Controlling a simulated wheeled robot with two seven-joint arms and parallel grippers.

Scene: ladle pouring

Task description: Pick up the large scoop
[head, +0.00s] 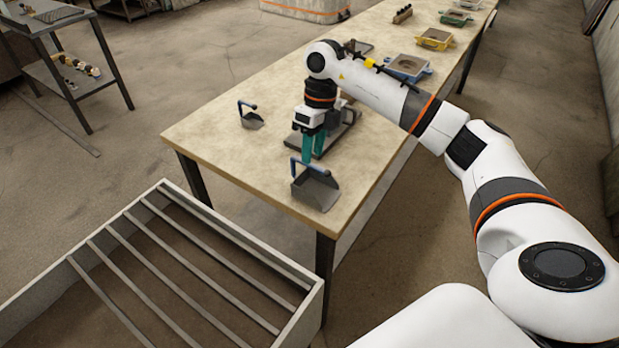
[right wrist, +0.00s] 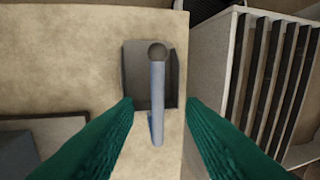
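The large scoop (head: 316,190), a dark grey pan with a blue handle, rests on the near corner of the table. A smaller scoop (head: 250,120) with a similar handle lies farther left on the table. My right gripper (head: 313,150), with green fingers, is above the table just behind the large scoop. In the right wrist view its fingers are spread apart and empty, with the large scoop (right wrist: 142,75) seen ahead between them and its blue handle upright in the middle of the picture. They do not appear to touch it. My left gripper is out of view.
The beige table (head: 225,140) also holds a grey device (head: 337,132) beside my right gripper, and colored moulds (head: 435,38) toward the far end. A slatted frame (head: 165,260) stands on the floor at the near left. The tabletop around the large scoop is mostly clear.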

